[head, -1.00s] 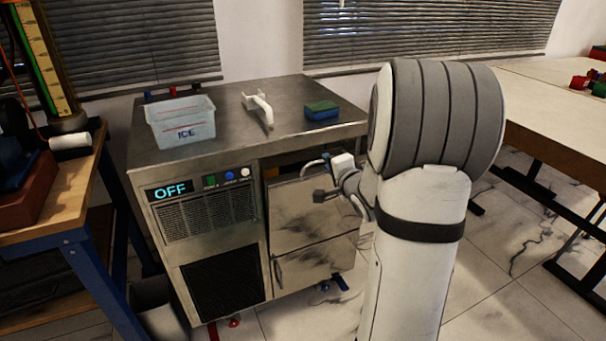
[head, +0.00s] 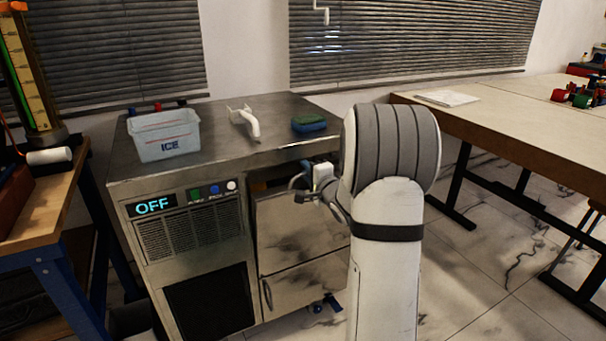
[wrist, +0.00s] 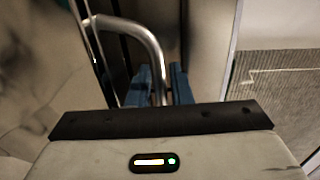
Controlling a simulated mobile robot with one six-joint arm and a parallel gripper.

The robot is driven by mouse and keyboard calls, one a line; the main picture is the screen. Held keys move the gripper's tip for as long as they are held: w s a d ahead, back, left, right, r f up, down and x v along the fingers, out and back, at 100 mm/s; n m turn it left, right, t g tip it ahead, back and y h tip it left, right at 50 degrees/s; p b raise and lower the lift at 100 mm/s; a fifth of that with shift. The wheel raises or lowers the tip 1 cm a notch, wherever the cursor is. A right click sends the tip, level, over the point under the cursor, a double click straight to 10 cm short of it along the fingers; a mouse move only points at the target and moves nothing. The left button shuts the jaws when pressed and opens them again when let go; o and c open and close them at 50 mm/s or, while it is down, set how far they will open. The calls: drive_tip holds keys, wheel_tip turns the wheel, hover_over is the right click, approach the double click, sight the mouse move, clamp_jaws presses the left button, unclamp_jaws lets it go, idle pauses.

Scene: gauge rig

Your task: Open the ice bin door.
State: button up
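The ice machine (head: 190,245) stands ahead with its display reading OFF. Its stained metal ice bin door (head: 290,232) is at the front right, partly hidden by my arm. A dark gap shows above the door; I cannot tell how far it stands open. The bent metal handle (head: 298,180) is by the door's top. In the wrist view the curved handle (wrist: 150,42) passes between the blue fingertips of my gripper (wrist: 161,85). The fingers are close around the bar, so my gripper looks shut on it. The gripper also shows in the head view (head: 325,182).
On the machine's top are an ICE tub (head: 165,137), a white scoop (head: 245,122) and a green-blue sponge (head: 309,123). A wooden bench (head: 40,228) stands close on the left. A long table (head: 500,115) is at the right, with open floor before it.

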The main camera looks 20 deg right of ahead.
drive_tip(key=shift+c, duration=0.3)
clamp_jaws()
